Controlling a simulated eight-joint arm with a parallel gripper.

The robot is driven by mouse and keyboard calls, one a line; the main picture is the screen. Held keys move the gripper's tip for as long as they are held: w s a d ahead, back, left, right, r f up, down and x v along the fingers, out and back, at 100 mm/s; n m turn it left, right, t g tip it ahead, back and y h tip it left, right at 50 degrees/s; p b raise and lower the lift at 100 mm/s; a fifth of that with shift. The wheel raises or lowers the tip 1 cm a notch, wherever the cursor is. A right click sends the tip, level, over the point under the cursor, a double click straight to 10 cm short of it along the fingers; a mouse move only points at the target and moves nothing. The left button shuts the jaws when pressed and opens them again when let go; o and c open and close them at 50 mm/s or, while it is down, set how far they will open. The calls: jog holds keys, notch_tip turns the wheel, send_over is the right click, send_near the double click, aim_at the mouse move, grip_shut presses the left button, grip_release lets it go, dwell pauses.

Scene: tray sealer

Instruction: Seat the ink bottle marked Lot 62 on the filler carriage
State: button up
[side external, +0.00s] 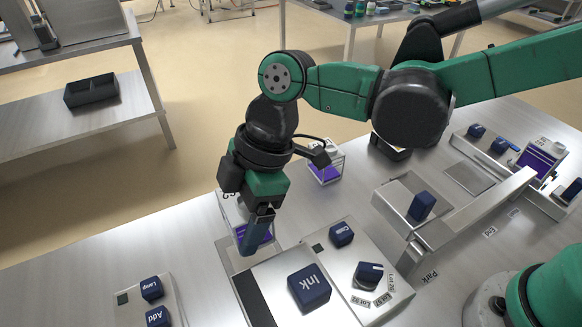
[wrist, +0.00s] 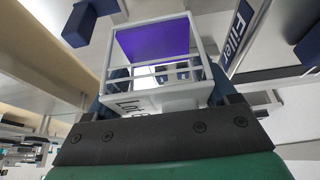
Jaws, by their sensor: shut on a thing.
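My gripper (side external: 254,240) points down over the left part of the steel bench. It is shut on an ink bottle (side external: 240,212), a clear white-edged box with purple ink. In the wrist view the bottle (wrist: 155,42) sits between the blue fingers; its label starts with "Lot", but the number is hidden. Which lot it is I cannot tell. A second purple bottle (side external: 326,173) stands behind, to the right. A third (side external: 540,158) stands at the far right. A steel rail assembly with a blue handle (side external: 421,206) lies right of centre; whether this is the filler carriage I cannot tell.
A panel carries a large blue "Ink" block (side external: 309,288), a smaller blue block (side external: 341,234) and a knob (side external: 369,272) with lot labels. Blue "Lamp" (side external: 151,288) and "Add" (side external: 158,317) blocks are at lower left. "Park" (side external: 429,278) is marked by the rail.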

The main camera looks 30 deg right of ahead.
jog(key=shift+f, duration=3.65)
jog(key=shift+f, duration=0.2)
jog(key=o, duration=1.2)
jog(key=shift+r, duration=0.1)
jog(key=shift+r, duration=3.9)
